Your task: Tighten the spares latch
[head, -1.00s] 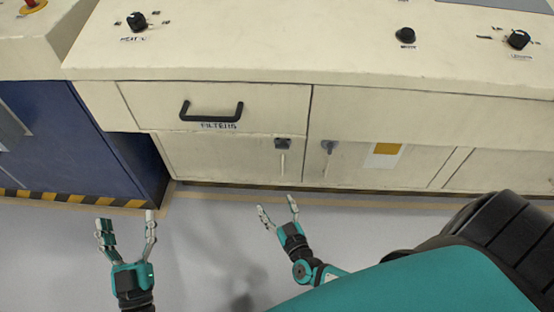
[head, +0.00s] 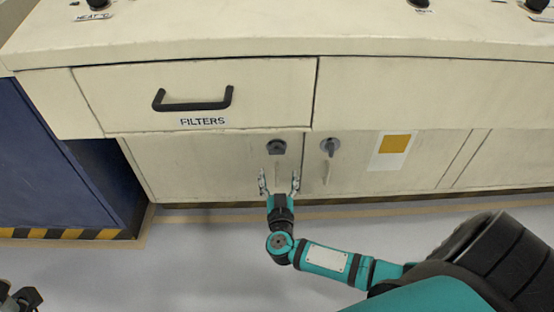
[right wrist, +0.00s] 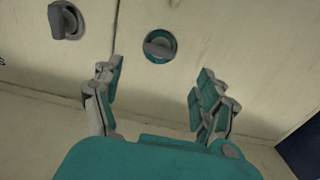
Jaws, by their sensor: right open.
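Two latches sit side by side on the lower cabinet doors. The dark left latch (head: 277,147) and the grey right latch (head: 330,146) also show in the right wrist view, the dark one near the middle (right wrist: 159,46) and the grey one at the upper left (right wrist: 66,20). No spares label is readable, so I cannot tell which is the spares latch. My right gripper (head: 279,184) is open and empty, just below the dark latch. Its fingers (right wrist: 155,85) are apart. Part of my left gripper (head: 18,297) shows dark at the lower left corner.
A drawer marked FILTERS (head: 205,90) with a black handle (head: 193,99) is above the latches. A white sheet with a yellow patch (head: 393,148) is on the right door. A blue cabinet (head: 50,160) stands at left. The floor in front is clear.

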